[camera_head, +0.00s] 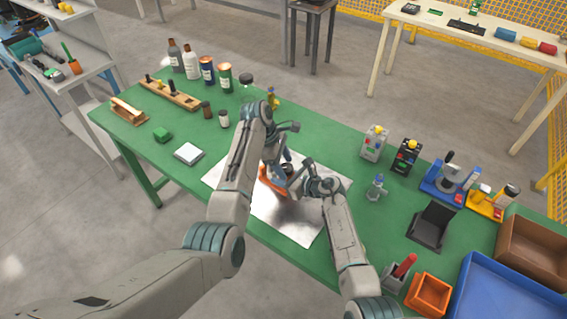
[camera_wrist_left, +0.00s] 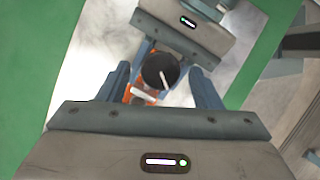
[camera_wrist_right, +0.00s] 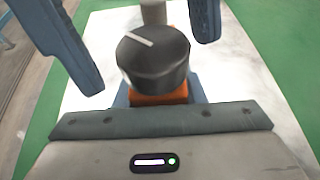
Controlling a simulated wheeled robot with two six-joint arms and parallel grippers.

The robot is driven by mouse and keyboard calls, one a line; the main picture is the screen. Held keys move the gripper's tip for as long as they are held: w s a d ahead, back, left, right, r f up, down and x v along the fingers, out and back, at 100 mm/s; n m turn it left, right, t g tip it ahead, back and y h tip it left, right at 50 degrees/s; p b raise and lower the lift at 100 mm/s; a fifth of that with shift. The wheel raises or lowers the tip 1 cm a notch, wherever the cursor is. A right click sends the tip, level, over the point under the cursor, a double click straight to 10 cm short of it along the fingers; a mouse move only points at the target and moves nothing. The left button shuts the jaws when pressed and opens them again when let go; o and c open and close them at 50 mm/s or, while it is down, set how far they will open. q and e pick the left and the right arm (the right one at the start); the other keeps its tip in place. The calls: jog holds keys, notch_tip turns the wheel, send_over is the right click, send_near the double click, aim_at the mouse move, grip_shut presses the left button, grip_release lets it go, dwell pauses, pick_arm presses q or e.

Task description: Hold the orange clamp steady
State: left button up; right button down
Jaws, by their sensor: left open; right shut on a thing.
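The orange clamp (camera_head: 265,187) stands on a white sheet (camera_head: 309,225) in the middle of the green table, partly hidden by my arms. A black round knob with a white line (camera_wrist_right: 153,60) sits on top of it; it also shows in the left wrist view (camera_wrist_left: 160,71). My right gripper (camera_wrist_right: 158,92) is shut on the orange clamp below the knob. My left gripper (camera_wrist_left: 160,68) is open, with one blue finger on each side of the knob; contact cannot be told. Orange parts of the clamp also show between its fingers (camera_wrist_left: 142,95).
Bottles and cans (camera_head: 191,65) and a wooden rack (camera_head: 170,95) stand at the back left. Small devices (camera_head: 374,143), a black stand (camera_head: 432,223), an orange bin (camera_head: 428,294) and a blue tray (camera_head: 510,290) are to the right. The sheet around the clamp is clear.

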pick_arm(q)
jog(key=c, duration=1)
jog(key=shift+m, duration=0.3)
jog(key=m, duration=0.1)
jog(key=m+g, duration=0.1)
jog(key=m, duration=0.1)
jog(key=m+g+y, duration=0.1)
jog(key=m, duration=0.1)
jog(key=shift+w+d, duration=0.1)
jog(key=shift+w, duration=0.2)
jog(key=shift+w+d+m+g+y, duration=0.1)
jog(key=shift+m+g+y, duration=0.2)
jog(key=shift+m, duration=0.9)
jog(key=shift+m+g+y, duration=0.2)
jog(key=shift+m+y, duration=0.2)
jog(key=shift+m, duration=0.8)
jog(key=o, duration=1)
